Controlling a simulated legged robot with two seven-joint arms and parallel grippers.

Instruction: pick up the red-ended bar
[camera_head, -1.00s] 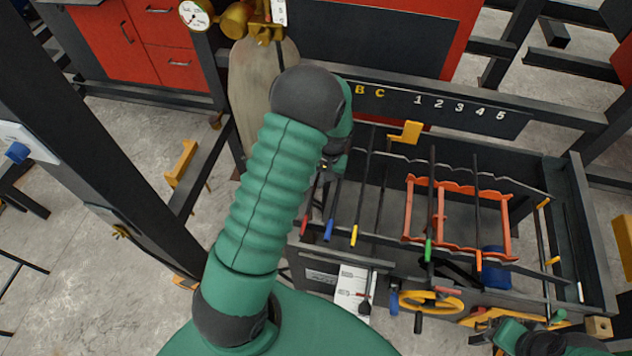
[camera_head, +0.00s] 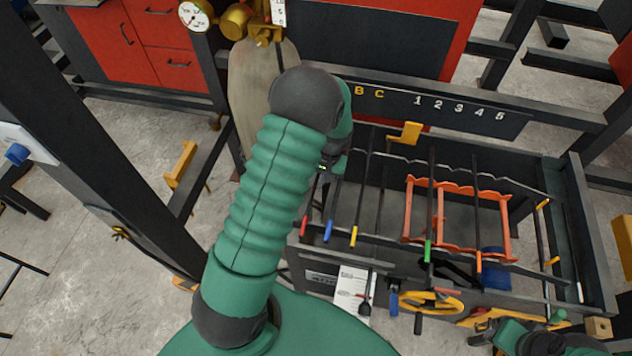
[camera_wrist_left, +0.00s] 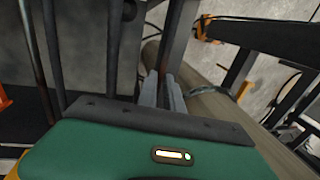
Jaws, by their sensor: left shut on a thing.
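The red-ended bar is a thin dark rod with a red tip (camera_head: 304,226). It is the leftmost bar in the rack in the head view, and its upper part is hidden behind my left arm. My left gripper (camera_head: 325,168) is at that upper part, mostly hidden by my own wrist. In the left wrist view, its grey fingers (camera_wrist_left: 161,90) are close together on a dark bar (camera_wrist_left: 178,38) running up between them. The red tip is out of that view. My right gripper (camera_head: 482,330) is low at the right, and its jaws are unclear.
Bars with blue (camera_head: 328,231), yellow (camera_head: 354,236), green (camera_head: 428,250) and orange (camera_head: 479,262) ends stand close to the right. An orange frame (camera_head: 440,215) lies in the rack. A lettered and numbered board (camera_head: 450,105) is behind. A dark post (camera_head: 90,150) stands at the left.

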